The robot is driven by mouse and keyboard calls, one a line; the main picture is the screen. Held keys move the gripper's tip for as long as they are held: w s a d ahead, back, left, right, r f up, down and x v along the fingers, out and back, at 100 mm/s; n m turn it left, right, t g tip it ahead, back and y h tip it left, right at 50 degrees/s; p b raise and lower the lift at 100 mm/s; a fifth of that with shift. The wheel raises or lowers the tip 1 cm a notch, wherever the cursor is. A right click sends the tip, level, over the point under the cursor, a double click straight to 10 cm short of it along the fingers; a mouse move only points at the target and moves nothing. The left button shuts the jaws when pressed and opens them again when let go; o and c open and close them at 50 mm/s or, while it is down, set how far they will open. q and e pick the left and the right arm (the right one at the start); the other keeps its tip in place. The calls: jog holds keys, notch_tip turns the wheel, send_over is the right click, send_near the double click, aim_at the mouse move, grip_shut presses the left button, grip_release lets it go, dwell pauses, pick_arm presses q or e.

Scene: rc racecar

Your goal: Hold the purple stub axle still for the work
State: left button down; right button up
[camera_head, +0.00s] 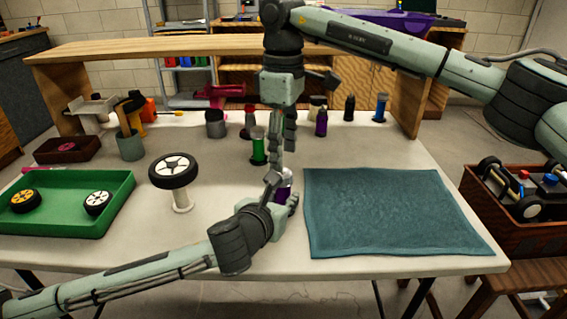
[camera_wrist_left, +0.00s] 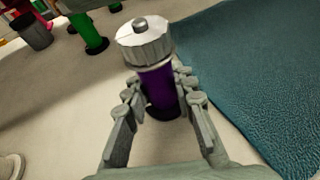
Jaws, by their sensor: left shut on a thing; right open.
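The purple stub axle (camera_wrist_left: 158,88) stands upright on the table between the fingers of my left gripper (camera_wrist_left: 160,82), which is shut on it. A pale grey knurled cap (camera_wrist_left: 145,42) with a small metal stud sits on top of the axle. In the head view the axle (camera_head: 283,190) is mostly hidden by my left gripper (camera_head: 281,197). My right gripper (camera_head: 283,158) points down just above and behind the axle. It is open, and its fingers partly overlap the axle's top in the head view, so I cannot tell whether they touch it.
A teal mat (camera_head: 395,212) lies right of the axle. A wheel on a white stand (camera_head: 182,200) and a green tray (camera_head: 60,222) with two wheels are at the left. A green post (camera_head: 258,150) and several small posts stand behind. A brown crate (camera_head: 515,215) is at the right.

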aim_at(284, 171)
notch_tip(284, 171, up, 8)
jog(key=shift+f, duration=0.15)
dwell(0.3)
pick_arm(q)
jog(key=c, duration=1.2)
grip_release()
jog(key=v, duration=1.2)
